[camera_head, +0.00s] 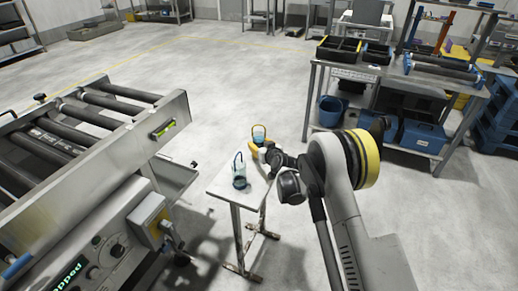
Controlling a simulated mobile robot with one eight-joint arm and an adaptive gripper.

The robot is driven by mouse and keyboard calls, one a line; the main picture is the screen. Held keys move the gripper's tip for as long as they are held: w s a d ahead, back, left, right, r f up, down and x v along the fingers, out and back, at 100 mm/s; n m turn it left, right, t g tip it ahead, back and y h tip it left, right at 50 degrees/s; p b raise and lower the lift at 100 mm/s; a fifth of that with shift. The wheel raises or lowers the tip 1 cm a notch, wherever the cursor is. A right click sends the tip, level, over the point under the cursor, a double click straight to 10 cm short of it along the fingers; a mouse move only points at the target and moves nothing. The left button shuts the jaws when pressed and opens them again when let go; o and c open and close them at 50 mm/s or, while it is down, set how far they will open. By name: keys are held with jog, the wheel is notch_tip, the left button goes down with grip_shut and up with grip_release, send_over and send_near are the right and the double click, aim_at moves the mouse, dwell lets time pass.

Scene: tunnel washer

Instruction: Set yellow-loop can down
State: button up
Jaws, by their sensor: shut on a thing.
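The yellow-loop can (259,133), with a yellow loop handle and a bluish body, is at the far end of a small pale table (226,186). My gripper (266,153) reaches in from the right and is shut at this can's near side. The fingers are small and partly hidden by my wrist, so their exact hold is unclear. I cannot tell whether the can's base touches the tabletop. A second can (239,172), pale blue with a dark loop, stands upright on the table, nearer and to the left.
A roller conveyor (85,130) with a control panel (105,250) stands close on the left. A workbench (400,75) with black bins (340,48) and a blue toolbox (408,130) is at the right. Open floor lies behind the table.

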jog(key=shift+f, duration=0.2)
jog(key=o, duration=1.3)
